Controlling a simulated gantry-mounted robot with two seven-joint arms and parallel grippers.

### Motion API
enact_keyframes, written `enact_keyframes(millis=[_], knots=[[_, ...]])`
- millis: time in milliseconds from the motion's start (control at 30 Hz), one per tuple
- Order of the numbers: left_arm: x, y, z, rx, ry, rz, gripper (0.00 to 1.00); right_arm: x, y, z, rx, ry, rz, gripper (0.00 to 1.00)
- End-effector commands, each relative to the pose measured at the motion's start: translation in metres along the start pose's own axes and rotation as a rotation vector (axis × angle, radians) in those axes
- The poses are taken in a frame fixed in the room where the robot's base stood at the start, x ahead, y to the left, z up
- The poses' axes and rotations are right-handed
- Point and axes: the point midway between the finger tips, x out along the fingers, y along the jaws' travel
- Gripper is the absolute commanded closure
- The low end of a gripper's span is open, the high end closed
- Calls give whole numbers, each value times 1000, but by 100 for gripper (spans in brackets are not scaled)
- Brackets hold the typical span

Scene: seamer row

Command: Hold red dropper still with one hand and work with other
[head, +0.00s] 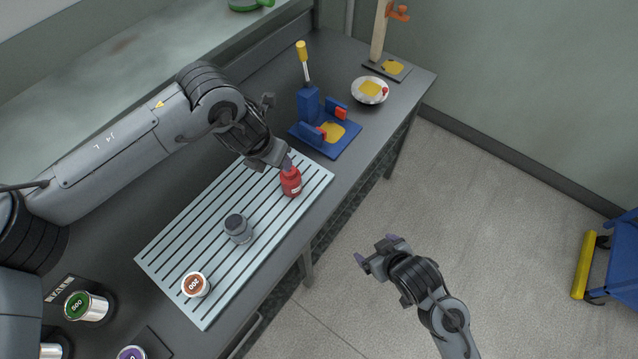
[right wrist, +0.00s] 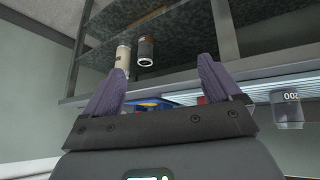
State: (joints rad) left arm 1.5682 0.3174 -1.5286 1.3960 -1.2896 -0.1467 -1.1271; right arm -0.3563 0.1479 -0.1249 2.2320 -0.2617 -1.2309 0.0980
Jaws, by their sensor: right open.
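The red dropper (head: 291,183) is a small red bottle with a pale label, standing on the slatted light tray near its far right end. My left gripper (head: 284,161) is at the dropper's top, and its dark fingers cover the cap. The picture does not show whether they are closed on it. My right gripper (head: 378,253) is open and empty, out over the floor in front of the bench, apart from everything. Its two purple fingers stand wide apart in the right wrist view (right wrist: 165,88).
The slatted tray (head: 180,243) also bears a grey jar (head: 238,228) and a brown-topped can (head: 195,284). A blue stand (head: 330,144) and a white bowl (head: 370,90) are farther along the bench. A green-topped can (head: 87,306) is near left. A blue cart (head: 622,262) stands right.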

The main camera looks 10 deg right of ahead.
Motion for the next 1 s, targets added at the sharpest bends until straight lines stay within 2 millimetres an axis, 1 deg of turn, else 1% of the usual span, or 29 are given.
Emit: enact_keyframes(millis=[33,67,100,200,300,400,500,600,767,867,1000], knots=[[0,0,0,0,-1,0,57,16,1,-24,-43,69,-15,9],[0,0,0,0,-1,0,57,25,0,-37,-68,111,-31,9],[0,0,0,-1,-1,0,57,35,-3,-55,-99,165,-56,9],[0,0,0,-1,-1,0,57,55,-11,-94,-166,289,-134,9],[0,0,0,-1,-1,-1,57,67,-20,-127,-218,391,-226,9],[0,0,0,-1,-1,-1,57,72,-28,-151,-251,467,-319,9],[0,0,0,-1,-1,-1,57,72,-34,-168,-271,522,-401,9],[0,0,0,-1,-1,-1,57,71,-38,-179,-280,557,-463,9],[0,0,0,-1,-1,-1,57,72,-43,-189,-284,583,-517,9],[0,0,0,-1,-1,-1,57,76,-49,-194,-283,588,-528,9],[0,0,0,-1,-1,-1,57,89,-59,-203,-281,588,-528,9]])
